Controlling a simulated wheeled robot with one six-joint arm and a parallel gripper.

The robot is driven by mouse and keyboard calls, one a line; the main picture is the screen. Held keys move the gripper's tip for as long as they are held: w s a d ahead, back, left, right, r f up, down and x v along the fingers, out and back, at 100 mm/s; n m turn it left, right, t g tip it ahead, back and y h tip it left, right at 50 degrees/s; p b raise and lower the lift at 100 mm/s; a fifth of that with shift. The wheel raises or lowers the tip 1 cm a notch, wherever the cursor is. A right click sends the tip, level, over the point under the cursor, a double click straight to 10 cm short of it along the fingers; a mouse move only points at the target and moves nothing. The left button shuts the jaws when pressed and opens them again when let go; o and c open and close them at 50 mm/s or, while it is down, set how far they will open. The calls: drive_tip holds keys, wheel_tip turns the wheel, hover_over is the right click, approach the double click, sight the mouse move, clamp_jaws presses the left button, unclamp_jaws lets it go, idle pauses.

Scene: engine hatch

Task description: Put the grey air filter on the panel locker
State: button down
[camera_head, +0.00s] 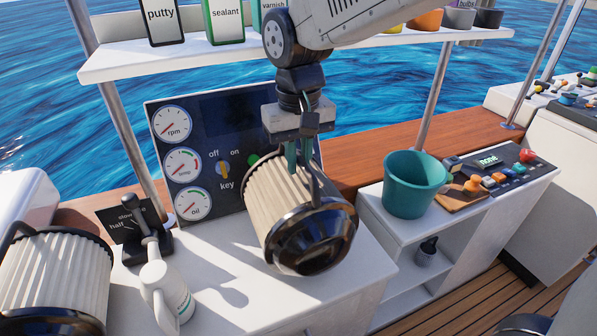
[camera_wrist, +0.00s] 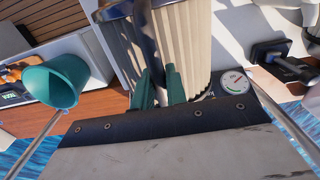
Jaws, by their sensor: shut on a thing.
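My gripper (camera_head: 303,160) is shut on the handle of a ribbed, cream-coloured air filter (camera_head: 272,200) with a glossy black end cap. The filter lies tilted over the white locker top (camera_head: 215,270) in front of the gauge panel (camera_head: 195,135); I cannot tell whether it touches the top. In the wrist view, the teal fingers (camera_wrist: 160,85) close on the handle in front of the pleats (camera_wrist: 190,40). A second ribbed filter (camera_head: 55,275), paler and greyish-white with black ends and a handle, stands at the far left, partly cut off.
A teal bucket (camera_head: 413,190) and a button console (camera_head: 495,180) are on the right-hand cabinet. A shelf (camera_head: 180,60) with cans and pots runs above.

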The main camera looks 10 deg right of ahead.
sight(299, 176)
drive_tip(key=shift+w+f, duration=0.15)
drive_tip(key=shift+f, duration=1.7)
drive_tip(key=c, duration=1.4)
unclamp_jaws()
wheel_tip(299, 176, up, 12)
drive_tip(key=shift+r, duration=0.15)
drive_tip(key=s+d+m, duration=0.2)
drive_tip(key=s+d, duration=0.6)
drive_tip(key=d, duration=0.5)
drive_tip(key=s+d+f, duration=0.3)
drive_tip(key=s+d, duration=0.1)
drive_tip(key=s, duration=0.1)
drive_tip(key=s+d+f+m+t, duration=0.1)
drive_tip(key=s+d+f, duration=0.2)
drive_tip(key=s, duration=0.3)
drive_tip(key=shift+s+d+f, duration=0.3)
drive_tip(key=shift+d+f, duration=0.05)
drive_tip(key=shift+d, duration=0.05)
